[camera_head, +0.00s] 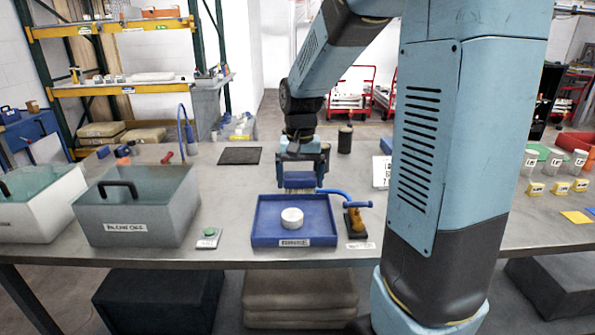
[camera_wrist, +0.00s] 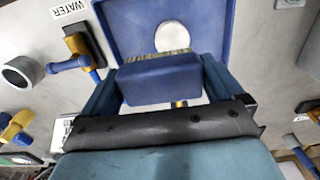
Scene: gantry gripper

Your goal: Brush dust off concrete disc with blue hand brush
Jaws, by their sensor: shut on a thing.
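The concrete disc (camera_head: 292,217) is a pale round puck lying in the blue tray (camera_head: 262,230) on the grey table. It also shows in the wrist view (camera_wrist: 171,37), partly hidden by the brush bristles. My gripper (camera_head: 301,178) is shut on the blue hand brush (camera_head: 299,180), above the table at the tray's far edge. In the wrist view the brush (camera_wrist: 160,82) lies across between my fingers, with tan bristles toward the disc. The bristles look apart from the disc, but the height gap is hard to tell. No dust is distinguishable on the disc.
A yellow-and-black tool (camera_head: 354,219) with a blue handle stands right of the tray. Grey bins (camera_head: 140,212) stand at the left. A dark cylinder (camera_head: 345,139) and a black mat (camera_head: 240,155) are farther back. Cups and yellow blocks (camera_head: 557,187) are at the right.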

